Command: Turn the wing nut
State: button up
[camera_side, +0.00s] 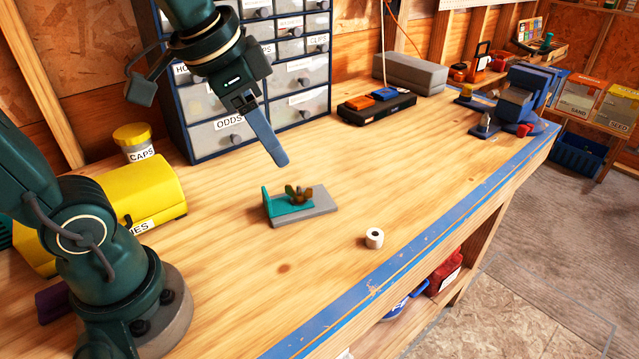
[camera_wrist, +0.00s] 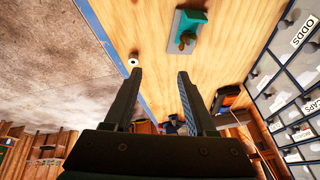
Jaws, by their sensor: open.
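The brass-coloured wing nut (camera_side: 297,194) sits on a small grey plate (camera_side: 316,213) with a teal bracket (camera_side: 284,207), on the wooden bench. It also shows in the wrist view as a small brown shape (camera_wrist: 187,38) on the teal bracket (camera_wrist: 192,24), near the top edge. My gripper (camera_side: 276,158) hangs above and behind the plate in the side view, pointing down and to the right, apart from the wing nut. In the wrist view my gripper (camera_wrist: 160,72) shows two separated fingers with nothing between them.
A small white ring-shaped piece (camera_side: 374,238) stands right of the plate, near the blue bench edge. A drawer cabinet (camera_side: 205,105) stands behind my gripper. A black tray (camera_side: 376,108) and a blue vise (camera_side: 520,95) are farther back.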

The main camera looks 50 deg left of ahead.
jog(key=s+d+n, duration=0.1)
jog(key=s, duration=0.3)
jog(key=n+g, duration=0.5)
jog(key=n, duration=2.3)
send_over(298, 187)
notch_tip(298, 187, down, 12)
jog(key=shift+d+f, duration=0.1)
jog(key=shift+f, duration=2.55)
